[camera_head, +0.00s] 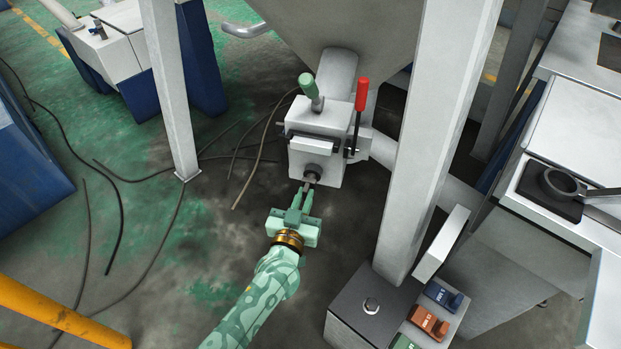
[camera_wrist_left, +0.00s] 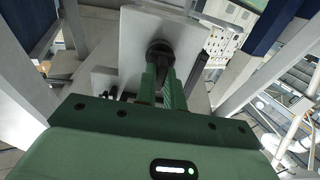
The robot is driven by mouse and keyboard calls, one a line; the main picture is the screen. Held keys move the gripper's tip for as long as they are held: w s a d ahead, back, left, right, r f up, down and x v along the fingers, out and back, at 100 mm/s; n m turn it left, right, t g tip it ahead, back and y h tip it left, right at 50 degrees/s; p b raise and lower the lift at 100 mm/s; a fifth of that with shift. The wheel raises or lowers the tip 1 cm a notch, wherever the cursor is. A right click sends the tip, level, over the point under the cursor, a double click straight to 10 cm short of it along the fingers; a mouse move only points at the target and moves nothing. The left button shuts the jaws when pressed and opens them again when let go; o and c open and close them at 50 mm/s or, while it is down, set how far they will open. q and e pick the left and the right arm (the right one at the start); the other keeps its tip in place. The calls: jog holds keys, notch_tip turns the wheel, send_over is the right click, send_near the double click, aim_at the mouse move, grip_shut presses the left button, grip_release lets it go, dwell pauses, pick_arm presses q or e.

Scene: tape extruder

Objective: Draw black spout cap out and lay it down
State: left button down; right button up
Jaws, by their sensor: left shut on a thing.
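The black spout cap (camera_head: 312,173) sits at the front of the grey-white box-shaped outlet (camera_head: 318,128) under the hopper. It also shows in the left wrist view (camera_wrist_left: 159,46), round and dark against the pale plate. My left gripper (camera_head: 308,188) is in front of the outlet, its green fingers pointing at it and shut on the cap's near end. In the left wrist view the fingers (camera_wrist_left: 158,70) reach up to the cap and hide its lower part. I cannot tell whether the cap is still seated in the spout. My right gripper is not in view.
A green-knobbed lever (camera_head: 311,90) and a red-handled lever (camera_head: 361,95) stand on the outlet. A pale post (camera_head: 425,140) rises at the right, beside a button box (camera_head: 428,315). Loose cables lie on the floor at the left. A yellow rail (camera_head: 60,315) is at lower left.

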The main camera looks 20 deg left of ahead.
aim_at(305, 197)
pick_arm(q)
jog(key=shift+s+d+p, duration=0.15)
jog(key=shift+s+p, duration=0.5)
jog(key=shift+s, duration=0.95)
